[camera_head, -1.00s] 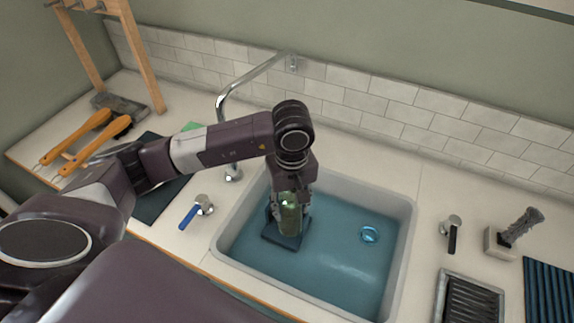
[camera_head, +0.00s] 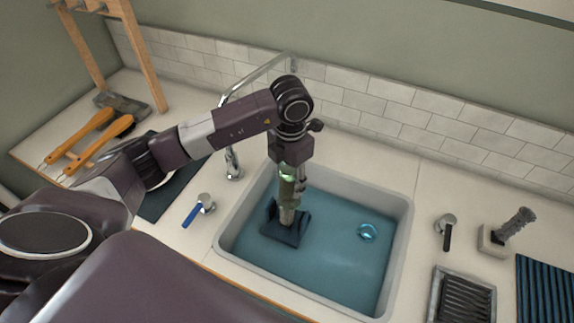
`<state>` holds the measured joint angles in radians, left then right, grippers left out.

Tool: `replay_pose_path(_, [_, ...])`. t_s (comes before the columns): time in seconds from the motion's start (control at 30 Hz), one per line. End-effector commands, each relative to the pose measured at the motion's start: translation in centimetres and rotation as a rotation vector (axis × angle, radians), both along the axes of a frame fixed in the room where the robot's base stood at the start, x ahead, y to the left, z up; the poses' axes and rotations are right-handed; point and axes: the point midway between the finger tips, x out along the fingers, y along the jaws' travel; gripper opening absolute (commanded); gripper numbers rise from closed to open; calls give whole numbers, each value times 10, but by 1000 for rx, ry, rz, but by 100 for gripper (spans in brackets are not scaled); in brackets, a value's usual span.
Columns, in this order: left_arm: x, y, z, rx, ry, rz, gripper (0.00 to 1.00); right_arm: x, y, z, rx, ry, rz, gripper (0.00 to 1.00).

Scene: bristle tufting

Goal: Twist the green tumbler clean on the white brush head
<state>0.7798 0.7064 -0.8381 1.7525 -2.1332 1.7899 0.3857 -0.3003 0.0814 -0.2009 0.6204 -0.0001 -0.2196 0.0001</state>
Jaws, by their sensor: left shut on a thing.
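The green tumbler (camera_head: 287,188) is upright and see-through, in my left gripper (camera_head: 290,182), which is shut on it over the sink. Directly below it, a pale upright brush head (camera_head: 287,216) stands on a dark blue base (camera_head: 283,235) in the sink. The tumbler's lower end is at the top of this brush; I cannot tell whether the brush tip is still inside it. The gripper fingers partly cover the tumbler. My right gripper is not in view.
The sink (camera_head: 400,235) holds blue water and a clear ring-like thing (camera_head: 367,232). A faucet (camera_head: 232,150) stands behind my left arm. At right are a grey brush on a pale block (camera_head: 493,240), a ribbed tray (camera_head: 463,297) and a blue striped mat (camera_head: 548,290).

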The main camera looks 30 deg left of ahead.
Motion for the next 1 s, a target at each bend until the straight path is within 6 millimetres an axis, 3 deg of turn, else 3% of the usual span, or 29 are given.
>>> replay_pose_path(0.4, [17, 14, 10, -10, 3, 803, 0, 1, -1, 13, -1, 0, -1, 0])
replay_pose_path(0.6, [23, 19, 13, -12, 6, 1088, 0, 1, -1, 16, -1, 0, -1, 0])
replay_pose_path(0.8, [25, 21, 13, -12, 7, 1212, 0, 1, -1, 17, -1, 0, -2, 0])
replay_pose_path(1.0, [25, 21, 7, -12, 7, 1226, 0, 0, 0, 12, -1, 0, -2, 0])
